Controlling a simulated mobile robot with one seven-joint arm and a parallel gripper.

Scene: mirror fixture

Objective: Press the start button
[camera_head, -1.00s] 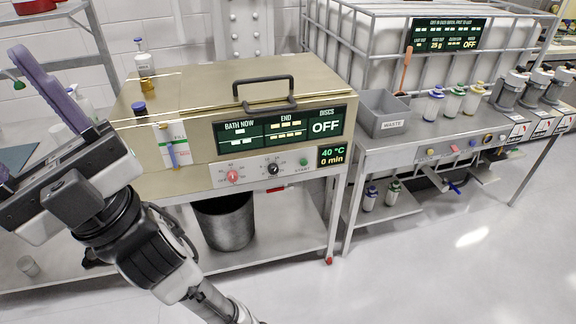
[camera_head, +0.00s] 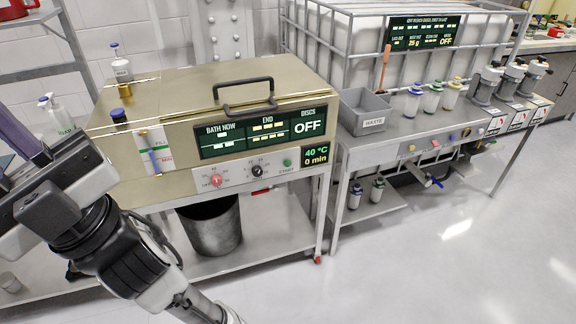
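The start button (camera_head: 287,162) is a small green button above the word START. It is on the front panel of the beige bath machine (camera_head: 185,103), right of a red knob (camera_head: 216,181) and a black knob (camera_head: 257,171). The machine's display (camera_head: 262,132) reads BATH NOW, END and DISCS OFF; a smaller display (camera_head: 316,155) reads 40 °C and 0 min. My gripper (camera_head: 12,140) is at the left edge, well left of the button and apart from it. One purple finger shows; the rest is cut off, so its opening is hidden.
A white FILL gauge (camera_head: 155,152) with a blue slider is on the panel's left. A dark bucket (camera_head: 213,228) stands below. A grey WASTE bin (camera_head: 365,112) and several capped bottles stand on the right-hand bench (camera_head: 400,133). The floor in front is clear.

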